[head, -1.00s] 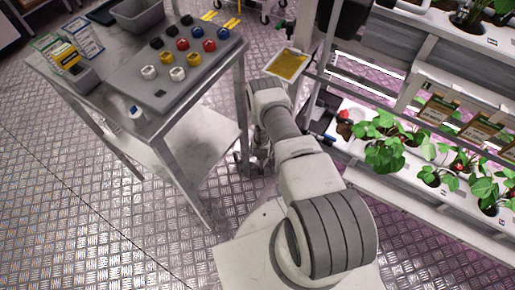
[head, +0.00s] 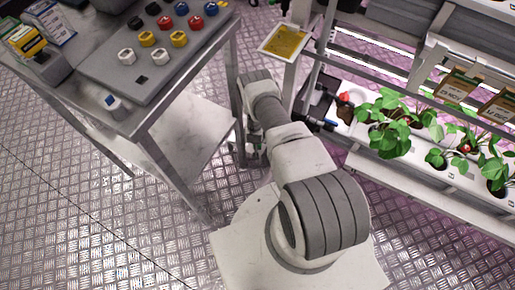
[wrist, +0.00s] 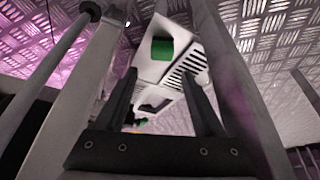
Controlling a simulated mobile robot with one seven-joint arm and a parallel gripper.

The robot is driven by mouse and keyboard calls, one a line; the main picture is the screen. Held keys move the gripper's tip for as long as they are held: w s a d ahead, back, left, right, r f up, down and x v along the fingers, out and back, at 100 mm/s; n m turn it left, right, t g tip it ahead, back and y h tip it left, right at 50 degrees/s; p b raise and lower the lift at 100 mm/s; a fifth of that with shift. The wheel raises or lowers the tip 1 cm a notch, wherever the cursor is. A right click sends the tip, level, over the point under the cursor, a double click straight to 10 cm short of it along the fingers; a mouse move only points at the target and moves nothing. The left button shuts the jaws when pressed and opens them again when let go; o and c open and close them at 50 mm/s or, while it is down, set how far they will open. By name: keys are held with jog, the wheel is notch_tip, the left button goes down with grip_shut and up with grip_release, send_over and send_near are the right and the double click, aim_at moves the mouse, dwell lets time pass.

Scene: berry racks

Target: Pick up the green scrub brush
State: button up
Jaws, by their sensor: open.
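A small green block (wrist: 162,49) shows in the wrist view, against a white slotted panel (wrist: 184,68). It is above the middle of the picture, beyond my fingertips and not touching them. I cannot tell whether it is the scrub brush, as no bristles or handle show. My gripper (wrist: 160,76) is open and empty, with its two dark fingers apart. In the head view my arm reaches away between the steel bench and the plant rack, and my gripper is not clearly visible. No green brush shows in the head view.
The steel bench (head: 180,95) stands left, with a grey board (head: 150,84) of coloured knobs. The plant rack (head: 405,165) stands right, close to my arm. A yellow card (head: 285,42) is on a post between them. Grey posts flank my gripper in the wrist view.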

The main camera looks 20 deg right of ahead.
jog(key=shift+b+x, duration=4.7)
jog(key=shift+x, duration=0.8)
jog(key=shift+w+a, duration=0.1)
jog(key=shift+a, duration=0.1)
grip_shut()
jog(key=shift+r, duration=0.15)
